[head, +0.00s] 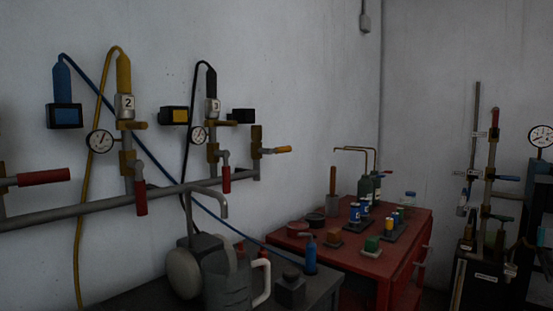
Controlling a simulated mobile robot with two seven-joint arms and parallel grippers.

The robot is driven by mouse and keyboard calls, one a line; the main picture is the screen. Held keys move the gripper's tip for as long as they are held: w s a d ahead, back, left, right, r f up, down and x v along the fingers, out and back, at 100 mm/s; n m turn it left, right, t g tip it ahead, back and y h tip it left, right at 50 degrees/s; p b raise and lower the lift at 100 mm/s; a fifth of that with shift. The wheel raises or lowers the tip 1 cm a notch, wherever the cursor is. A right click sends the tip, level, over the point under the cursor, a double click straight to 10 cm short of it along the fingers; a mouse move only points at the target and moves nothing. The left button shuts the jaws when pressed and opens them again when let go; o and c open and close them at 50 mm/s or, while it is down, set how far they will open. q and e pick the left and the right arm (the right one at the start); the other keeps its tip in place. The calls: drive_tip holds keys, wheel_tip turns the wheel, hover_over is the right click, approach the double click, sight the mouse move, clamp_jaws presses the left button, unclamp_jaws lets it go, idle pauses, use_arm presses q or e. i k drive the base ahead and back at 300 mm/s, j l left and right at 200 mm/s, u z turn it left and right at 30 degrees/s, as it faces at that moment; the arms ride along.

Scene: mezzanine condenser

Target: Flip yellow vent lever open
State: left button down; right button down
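A small lever with a yellow-orange grip (284,149) sits on a brass valve (257,140) at the right end of the wall pipework. The lever sticks out to the right, roughly level, across the short upright pipe stub. Whether this valve is open or closed inside cannot be seen. Neither of my grippers is in view.
A grey manifold pipe (95,209) runs along the left wall, with red-handled levers (140,197), pressure gauges (99,141) and hoses. A dark bench (322,290) with a jug (228,287) stands below. A red cabinet (345,262) holding bottles and blocks stands right of it.

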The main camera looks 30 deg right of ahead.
sight(278, 150)
drive_tip(key=i+l, duration=0.1)
drive_tip(key=l, duration=0.35)
drive_tip(key=i+l, duration=0.15)
drive_tip(key=l, duration=0.25)
drive_tip(key=i+l+u, duration=0.1)
drive_tip(key=l, duration=0.35)
drive_tip(key=i+l, duration=0.15)
drive_tip(key=l, duration=0.3)
drive_tip(key=i+l, duration=0.1)
drive_tip(key=l, duration=0.3)
